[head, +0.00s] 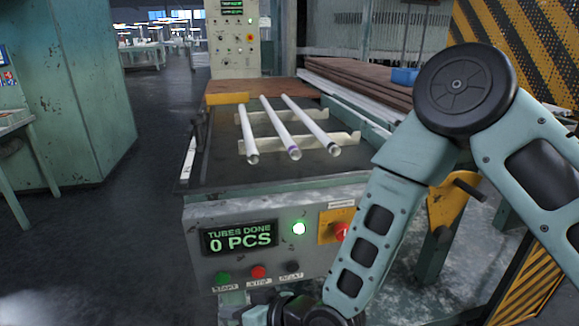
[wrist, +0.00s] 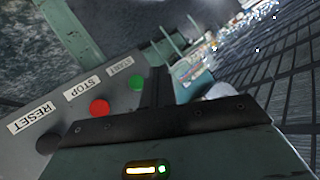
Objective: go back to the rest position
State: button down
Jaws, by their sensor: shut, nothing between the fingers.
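My gripper (wrist: 157,82) shows in the wrist view as dark fingers closed together, with nothing held. Its fingertips are close to the green START button (wrist: 135,83) in that picture; I cannot tell whether they touch it. The red STOP button (wrist: 99,107) and black RESET button (wrist: 47,144) are beside it on the panel. In the head view my arm (head: 375,230) reaches down from the right, and its lower end is at the bottom edge, in front of the panel. The fingertips are not visible there.
Three white tubes (head: 290,130) lie on supports on the machine bed (head: 215,168). A yellow bracket (head: 452,203) is right of my arm. Open floor (head: 110,250) lies left.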

jog(key=s+d+r+g+h, duration=0.3)
jog(key=s+d+r+h, duration=0.4)
jog(key=d, duration=0.6)
jog(key=s+d+r+g+h, duration=0.2)
jog(key=s+d+r+h, duration=0.2)
jog(key=s+d+r, duration=0.6)
notch_tip(320, 180, up, 10)
jog(key=w+d+p, duration=0.2)
jog(key=p, duration=1)
jog(key=shift+w, duration=0.25)
